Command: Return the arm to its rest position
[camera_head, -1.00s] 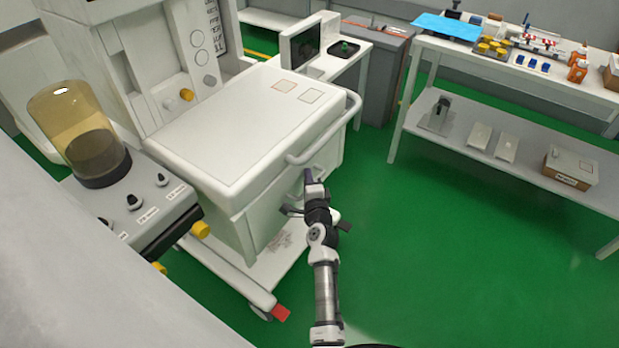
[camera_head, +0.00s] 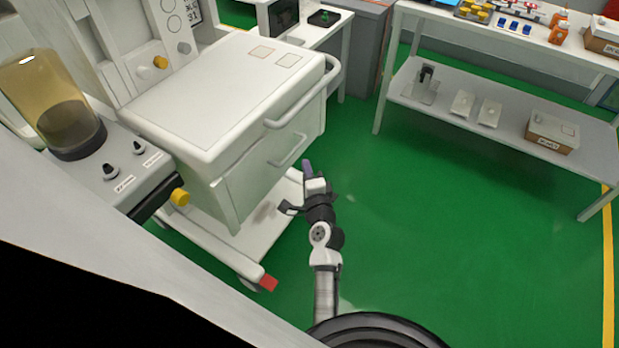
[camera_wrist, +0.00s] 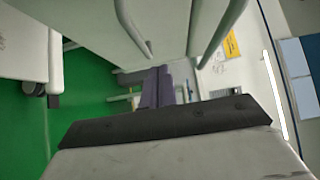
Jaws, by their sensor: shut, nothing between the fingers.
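My gripper (camera_head: 307,168) is at the end of my arm, in front of the white cart (camera_head: 215,100), near the handle of its drawer front. In the head view it appears apart from the cart, over the green floor. In the wrist view the purple fingers (camera_wrist: 156,88) are together with nothing between them. The cart's curved handles and white panel surround the fingers in that view. I cannot tell the exact gap between the fingertips and the drawer handle (camera_head: 288,150).
A two-level white table (camera_head: 480,125) stands at the right with boxes and small items. A machine with an amber canister (camera_head: 55,105) is at the left. Open green floor (camera_head: 430,230) lies right of my arm. The cart's base has a red corner (camera_head: 268,283).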

